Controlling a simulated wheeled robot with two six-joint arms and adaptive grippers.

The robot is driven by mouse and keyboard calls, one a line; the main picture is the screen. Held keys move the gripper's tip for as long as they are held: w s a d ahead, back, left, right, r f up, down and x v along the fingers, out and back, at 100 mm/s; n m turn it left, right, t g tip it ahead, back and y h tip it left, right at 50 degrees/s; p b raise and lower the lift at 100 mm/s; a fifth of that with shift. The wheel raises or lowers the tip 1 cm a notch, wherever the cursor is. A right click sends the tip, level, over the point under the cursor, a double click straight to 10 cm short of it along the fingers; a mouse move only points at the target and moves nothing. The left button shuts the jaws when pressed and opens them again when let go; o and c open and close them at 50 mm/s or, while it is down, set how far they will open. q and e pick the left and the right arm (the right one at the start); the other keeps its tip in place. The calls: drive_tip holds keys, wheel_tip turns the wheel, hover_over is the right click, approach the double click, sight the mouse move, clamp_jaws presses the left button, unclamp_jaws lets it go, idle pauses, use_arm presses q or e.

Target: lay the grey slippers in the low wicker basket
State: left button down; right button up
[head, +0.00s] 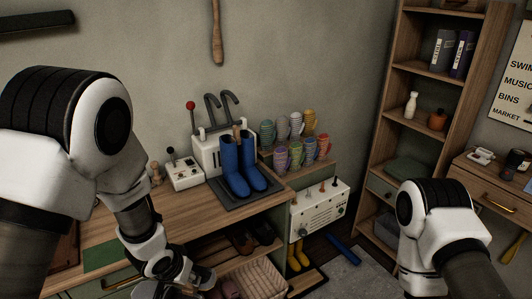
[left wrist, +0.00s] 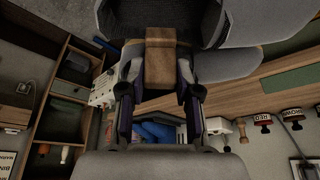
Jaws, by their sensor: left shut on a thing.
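My left gripper (left wrist: 158,112) is shut on a brown part between its fingers. The part joins large grey shapes (left wrist: 170,22), which look like the grey slippers, seen very close in the left wrist view. In the head view this gripper is at the bottom edge, mostly cut off, and the slippers cannot be made out clearly. A pale woven basket (head: 262,280), seemingly the low wicker basket, stands under the bench, to the right of the gripper. No slippers can be seen in its visible part. My right arm shows at the right; its gripper is out of view.
Blue boots (head: 238,168) stand on a dark tray on the bench (head: 130,215), beside a lever box (head: 184,170). Dark shoes (head: 243,240) are on a shelf below. Yellow boots (head: 298,254) stand right of the basket. A tall bookcase (head: 398,100) is at the right.

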use_arm(q)
drive_tip(key=shift+s+a+f+n+y, duration=0.15)
drive_tip(key=shift+s+a+n+y, duration=0.1)
drive_tip(key=shift+n, duration=0.4)
drive_tip(key=shift+s+a+f+n+y, duration=0.1)
drive_tip(key=shift+n+y, duration=0.15)
drive_tip(key=shift+n, duration=0.4)
